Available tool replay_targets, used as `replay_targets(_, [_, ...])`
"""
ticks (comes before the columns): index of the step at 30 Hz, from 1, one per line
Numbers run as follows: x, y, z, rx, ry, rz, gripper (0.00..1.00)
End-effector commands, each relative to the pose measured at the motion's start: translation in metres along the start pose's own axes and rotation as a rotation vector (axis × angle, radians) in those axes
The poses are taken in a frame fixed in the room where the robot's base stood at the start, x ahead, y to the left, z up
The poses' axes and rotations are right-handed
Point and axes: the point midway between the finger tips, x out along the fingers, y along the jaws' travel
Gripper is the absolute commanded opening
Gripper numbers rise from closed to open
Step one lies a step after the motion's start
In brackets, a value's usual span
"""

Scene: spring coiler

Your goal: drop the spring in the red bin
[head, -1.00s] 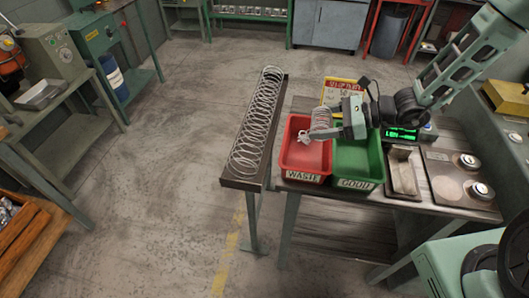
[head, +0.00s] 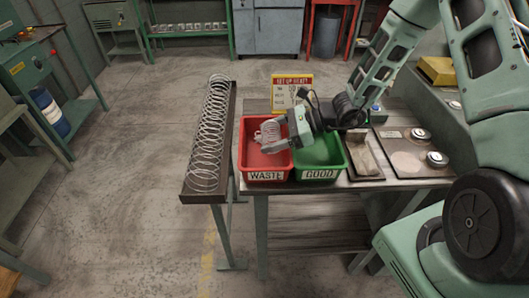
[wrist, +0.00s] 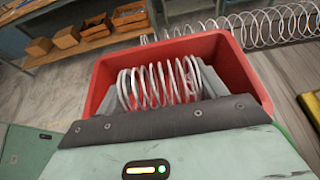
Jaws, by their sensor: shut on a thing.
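The spring (head: 269,133) is a short silvery wire coil held in my gripper (head: 272,143). In the wrist view the spring (wrist: 157,82) lies crosswise between the dark fingers, with the red bin (wrist: 103,76) behind and around it. In the head view the red bin (head: 266,176), labelled WASTE, stands on the bench and my gripper is over it, reaching in from the right. My gripper is shut on the spring. The fingers hide part of the spring and of the bin's inside.
A green bin (head: 320,174) labelled GOOD stands right beside the red bin. A long coil (head: 211,125) lies on a narrow dark rack (head: 202,199) to the left. A yellow sign (head: 291,84) stands behind the bins. A plate with weights (head: 409,159) is at the right.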

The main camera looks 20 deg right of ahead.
Motion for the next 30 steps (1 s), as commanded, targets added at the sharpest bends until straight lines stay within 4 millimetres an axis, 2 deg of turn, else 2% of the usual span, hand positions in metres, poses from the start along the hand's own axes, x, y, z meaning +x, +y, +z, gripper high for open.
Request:
replay_targets(2, [0.0, 0.0, 0.001, 0.0, 0.0, 0.0, 0.44])
replay_targets(3, [0.0, 0.0, 0.001, 0.0, 0.0, 0.0, 0.82])
replay_targets(5, [0.0, 0.0, 0.001, 0.0, 0.0, 0.0, 0.96])
replay_targets(13, [-0.001, 0.0, 0.0, 0.0, 0.0, 0.0, 0.96])
replay_targets(17, [-0.008, -0.001, 0.0, 0.0, 0.001, -0.003, 0.96])
replay_targets(23, [-0.044, -0.002, -0.002, -0.002, 0.002, -0.007, 0.96])
replay_targets(30, [-0.102, -0.002, -0.002, -0.002, 0.002, -0.007, 0.96])
